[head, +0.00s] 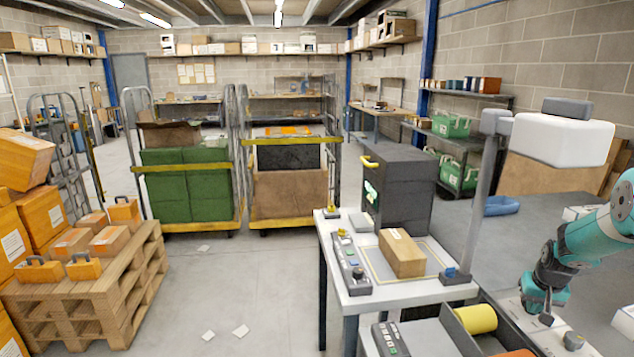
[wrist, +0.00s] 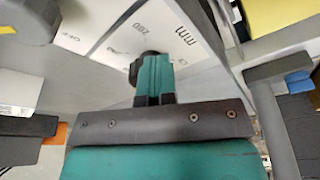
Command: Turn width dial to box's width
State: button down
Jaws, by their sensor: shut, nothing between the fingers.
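The cardboard box (head: 403,255) lies on the white bench inside a marked outline; no width can be read on it. My gripper (head: 538,315) points down at a pale panel (head: 508,306) at right. In the wrist view my gripper (wrist: 152,68) has its teal fingers together, with a dark round knob (wrist: 135,72) at or just beyond their tips; I cannot tell whether they touch. A white scale plate (wrist: 185,40) with upside-down numbers and "mm" lies beyond. A larger grey knob (wrist: 25,18) is at upper left; a grey knob also shows in the head view (head: 573,341).
A control strip (head: 350,262) with buttons and a dark cabinet (head: 398,190) are on the bench. A grey post (head: 484,205) and a yellow roll (head: 475,319) stand left of my arm. Roll cages and an orange-loaded pallet (head: 120,290) flank open floor (head: 235,275).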

jog(key=shift+s+d+f, duration=0.1)
jog(key=shift+s+f, duration=0.2)
jog(key=shift+f, duration=0.2)
jog(key=shift+s+d+f+b, duration=0.1)
jog(key=shift+s+d+b, duration=0.4)
jog(key=shift+d+b, duration=0.25)
jog(key=shift+s+d+b, duration=0.15)
jog(key=shift+d+b, duration=0.25)
jog(key=shift+d, duration=0.45)
jog(key=shift+s, duration=0.3)
notch_tip(320, 180, up, 7)
jog(key=p, duration=0.3)
jog(key=shift+w+f, duration=0.2)
jog(key=shift+r+p, duration=0.1)
jog(key=shift+p, duration=0.25)
